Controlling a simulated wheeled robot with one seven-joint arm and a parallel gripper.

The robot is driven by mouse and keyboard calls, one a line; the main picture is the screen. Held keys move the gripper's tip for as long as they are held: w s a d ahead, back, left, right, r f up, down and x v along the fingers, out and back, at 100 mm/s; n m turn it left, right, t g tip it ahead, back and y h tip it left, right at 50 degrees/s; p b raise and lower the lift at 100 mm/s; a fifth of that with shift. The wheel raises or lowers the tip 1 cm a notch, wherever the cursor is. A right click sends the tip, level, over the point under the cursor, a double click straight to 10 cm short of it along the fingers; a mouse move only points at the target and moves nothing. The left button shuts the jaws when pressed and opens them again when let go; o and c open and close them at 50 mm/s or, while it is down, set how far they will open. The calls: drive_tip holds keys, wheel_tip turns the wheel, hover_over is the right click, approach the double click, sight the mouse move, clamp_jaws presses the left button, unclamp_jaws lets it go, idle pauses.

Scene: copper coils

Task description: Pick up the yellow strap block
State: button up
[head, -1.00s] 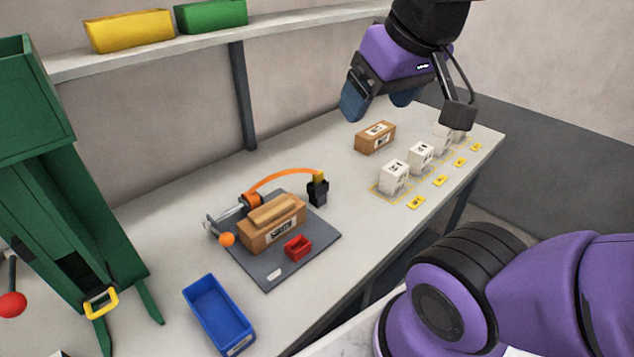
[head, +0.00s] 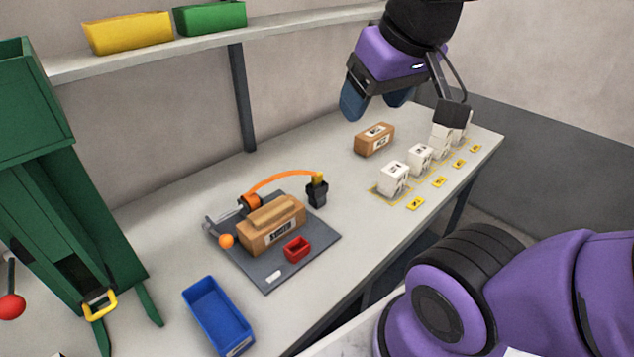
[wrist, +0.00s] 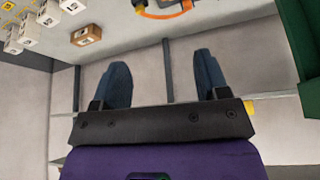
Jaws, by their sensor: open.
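The yellow strap block (head: 319,178) sits upright in a small black holder (head: 317,194), at the right end of an arched orange strap (head: 280,180). My gripper (head: 377,104) is open and empty, above the back of the bench, up and to the right of the block and apart from it. In the wrist view my gripper's two blue fingers (wrist: 161,65) are spread wide with nothing between them.
A grey mat (head: 268,278) carries a brown box (head: 270,236), a red tray (head: 297,249) and an orange ball. A blue bin (head: 216,315) stands in front. Another brown box (head: 375,140) and several white boxes (head: 393,178) stand right. A green machine (head: 85,220) is left; a shelf (head: 120,59) is behind.

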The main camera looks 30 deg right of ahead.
drive_tip(key=w+d+f+g, duration=0.1)
drive_tip(key=w+d+f, duration=0.15)
drive_tip(key=w, duration=0.75)
drive_tip(key=n+g, duration=0.2)
drive_tip(key=g, duration=0.1)
hover_over(317, 174)
wheel_tip(317, 174, down, 23)
drive_tip(key=shift+f, duration=5.25)
drive_tip(key=c, duration=1)
